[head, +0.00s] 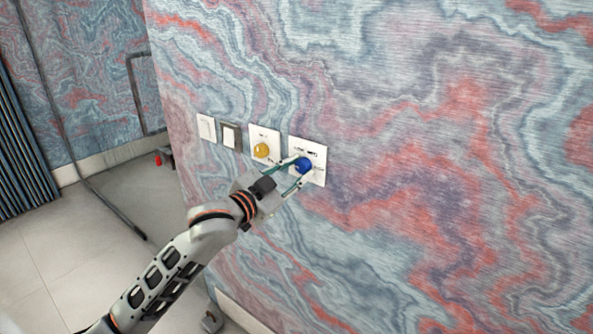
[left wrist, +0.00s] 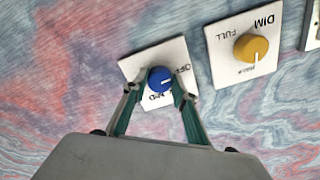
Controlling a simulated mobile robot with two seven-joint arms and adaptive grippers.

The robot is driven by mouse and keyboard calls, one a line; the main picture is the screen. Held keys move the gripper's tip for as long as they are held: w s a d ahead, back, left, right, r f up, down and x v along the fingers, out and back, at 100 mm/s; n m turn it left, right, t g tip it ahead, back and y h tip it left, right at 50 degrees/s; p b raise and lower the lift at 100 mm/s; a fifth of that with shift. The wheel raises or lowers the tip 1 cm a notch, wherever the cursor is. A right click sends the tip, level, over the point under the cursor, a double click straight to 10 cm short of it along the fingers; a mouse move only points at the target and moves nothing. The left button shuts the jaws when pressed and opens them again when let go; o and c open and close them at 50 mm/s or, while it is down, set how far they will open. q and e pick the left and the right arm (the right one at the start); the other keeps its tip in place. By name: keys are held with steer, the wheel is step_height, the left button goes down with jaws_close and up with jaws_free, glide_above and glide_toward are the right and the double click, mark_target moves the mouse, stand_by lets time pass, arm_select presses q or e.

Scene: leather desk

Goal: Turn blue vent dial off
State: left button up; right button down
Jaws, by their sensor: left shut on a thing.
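The blue vent dial (head: 303,165) sits on a white plate (head: 318,153) on the patterned wall. More lettering, partly hidden, lies below the dial. My left gripper (head: 299,170) reaches up from the lower left, its green-padded fingers on either side of the dial. In the left wrist view the left gripper (left wrist: 157,90) is shut on the dial. My right gripper is in neither view.
A yellow dial (head: 261,151) on its own white plate is left of the blue one; its plate reads "DIM" and "FULL" in the wrist view. A dark-framed switch (head: 231,136) and a white switch (head: 206,128) are farther left. The wall to the right is bare.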

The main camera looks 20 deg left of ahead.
arm_select(q)
steer(key=o, duration=1.1)
steer(key=v, duration=1.2)
steer(key=s+f+n+g+y, duration=0.1)
steer(key=s+f+n, duration=0.1)
steer(key=f, duration=0.9)
steer(key=s+f+n+g+y, duration=0.2)
steer(key=f, duration=0.9)
steer(key=s+f+n+g, duration=0.1)
steer(key=s+f, duration=0.5)
steer(key=f, duration=0.1)
steer(key=s+d+f+g, duration=0.1)
steer(key=s+f, duration=0.5)
steer(key=f, duration=0.2)
steer(key=s+f+n+g+y, duration=0.1)
steer(key=s+f, duration=0.5)
steer(key=f, duration=0.2)
steer(key=shift+s+d+f+n+g, duration=0.15)
steer(key=shift+d+f+n+g, duration=0.05)
steer(key=shift+d+n+g, duration=0.1)
